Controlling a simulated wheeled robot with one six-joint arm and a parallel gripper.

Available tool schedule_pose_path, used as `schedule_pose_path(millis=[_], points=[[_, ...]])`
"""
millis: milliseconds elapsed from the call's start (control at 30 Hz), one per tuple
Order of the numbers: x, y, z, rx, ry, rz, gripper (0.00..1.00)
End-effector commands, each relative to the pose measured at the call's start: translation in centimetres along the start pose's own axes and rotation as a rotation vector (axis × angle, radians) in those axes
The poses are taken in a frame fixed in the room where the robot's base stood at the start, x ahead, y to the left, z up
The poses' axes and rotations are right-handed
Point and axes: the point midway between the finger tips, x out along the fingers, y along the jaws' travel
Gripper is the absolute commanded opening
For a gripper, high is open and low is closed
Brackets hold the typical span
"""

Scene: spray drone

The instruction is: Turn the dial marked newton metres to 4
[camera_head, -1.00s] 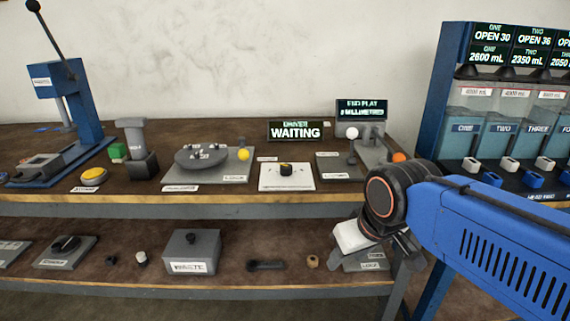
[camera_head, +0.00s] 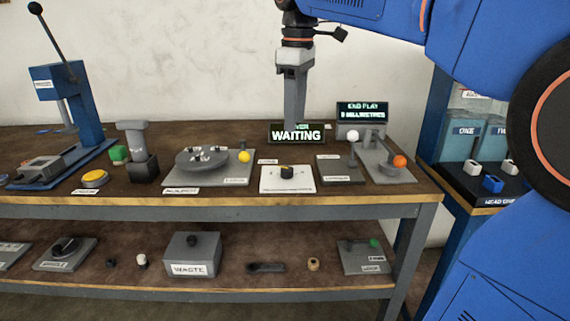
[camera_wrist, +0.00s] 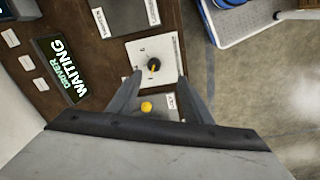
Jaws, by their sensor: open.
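The dial (camera_head: 287,172) is a small black knob with a yellow mark on a white plate (camera_head: 270,186) on the upper shelf. It also shows in the wrist view (camera_wrist: 154,65), where the plate's markings are too small to read. My gripper (camera_head: 294,122) points down above the bench, behind or over the plate, apart from the dial. In the wrist view its two fingers (camera_wrist: 158,92) are spread with nothing between them, and the dial lies beyond the tips.
A "WAITING" display (camera_head: 297,133) stands behind the plate. A round grey turntable (camera_head: 201,157) with a yellow ball (camera_head: 244,156) is to the left. A white-knobbed lever (camera_head: 352,136) and an orange ball (camera_head: 399,161) are to the right. Blue dispensers stand further right.

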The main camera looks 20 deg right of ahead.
Motion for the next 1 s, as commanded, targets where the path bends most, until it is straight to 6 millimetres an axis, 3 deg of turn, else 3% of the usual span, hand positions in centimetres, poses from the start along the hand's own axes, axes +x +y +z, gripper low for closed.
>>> schedule_pose_path(millis=[200,433,567,1000], points=[[-2.2,1.8,-2.8,-0.123,-0.031,-0.036,0.45],[-2.1,2.1,-3.3,-0.153,-0.039,-0.047,0.45],[-0.6,2.0,-3.2,-0.152,-0.040,-0.047,0.45],[7.2,1.6,-2.8,-0.150,-0.040,-0.047,0.45]])
